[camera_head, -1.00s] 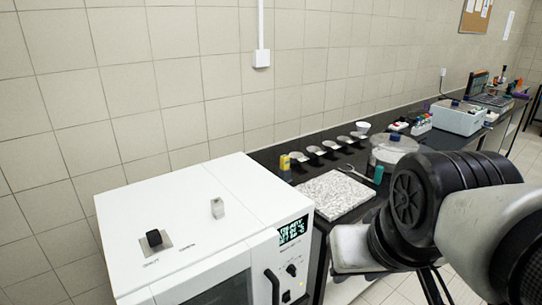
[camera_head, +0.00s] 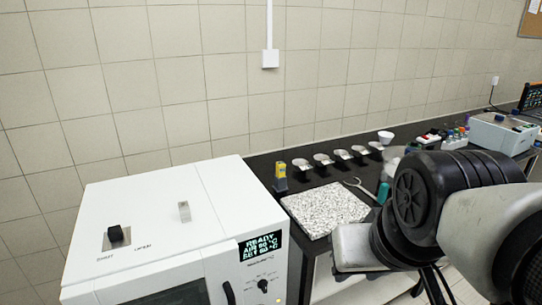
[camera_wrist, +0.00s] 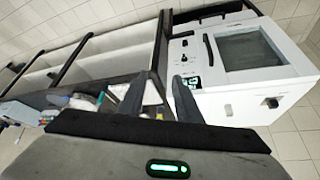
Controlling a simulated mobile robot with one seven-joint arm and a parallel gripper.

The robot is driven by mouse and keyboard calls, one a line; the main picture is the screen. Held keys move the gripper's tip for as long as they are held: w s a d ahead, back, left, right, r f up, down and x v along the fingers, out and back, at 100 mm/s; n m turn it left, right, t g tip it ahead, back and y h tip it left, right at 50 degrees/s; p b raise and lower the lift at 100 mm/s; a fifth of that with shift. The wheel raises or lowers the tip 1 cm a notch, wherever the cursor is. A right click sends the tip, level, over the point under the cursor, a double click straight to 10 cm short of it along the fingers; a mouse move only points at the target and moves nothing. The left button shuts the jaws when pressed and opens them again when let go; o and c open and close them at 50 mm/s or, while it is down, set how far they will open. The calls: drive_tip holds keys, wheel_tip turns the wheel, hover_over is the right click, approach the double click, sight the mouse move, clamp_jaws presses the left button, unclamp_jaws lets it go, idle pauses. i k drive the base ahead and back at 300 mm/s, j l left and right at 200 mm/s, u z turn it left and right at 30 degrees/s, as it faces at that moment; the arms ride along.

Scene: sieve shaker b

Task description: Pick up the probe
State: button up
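The probe cannot be told for certain. A small upright yellow device with a dark blue lower part (camera_head: 281,177) stands on the black bench just behind the white oven, in the head view, and may be it. My gripper (camera_wrist: 160,97) shows in the wrist view with its two dark fingers apart and nothing seen between them. It is away from the yellow device. In the head view my arm fills the right side and its fingers are not seen.
A white oven (camera_head: 150,225) with a lit display stands at the front left. Beside it are a speckled slab (camera_head: 326,208), a spanner-like tool (camera_head: 359,188), a teal cylinder (camera_head: 383,193) and several small dishes on stands (camera_head: 322,160). A white funnel-like cup (camera_head: 386,137) stands farther back. A tiled wall closes the rear.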

sight(280, 166)
drive_tip(key=i+l+u, duration=0.15)
drive_tip(key=l, duration=0.2)
drive_tip(key=i+l+u, duration=0.15)
drive_tip(key=l, duration=0.2)
drive_tip(key=i+l+u, duration=0.1)
drive_tip(key=l, duration=0.3)
drive_tip(key=i+l+u, duration=0.2)
drive_tip(key=i, duration=0.15)
drive_tip(key=i+l+u, duration=0.2)
drive_tip(key=i, duration=0.15)
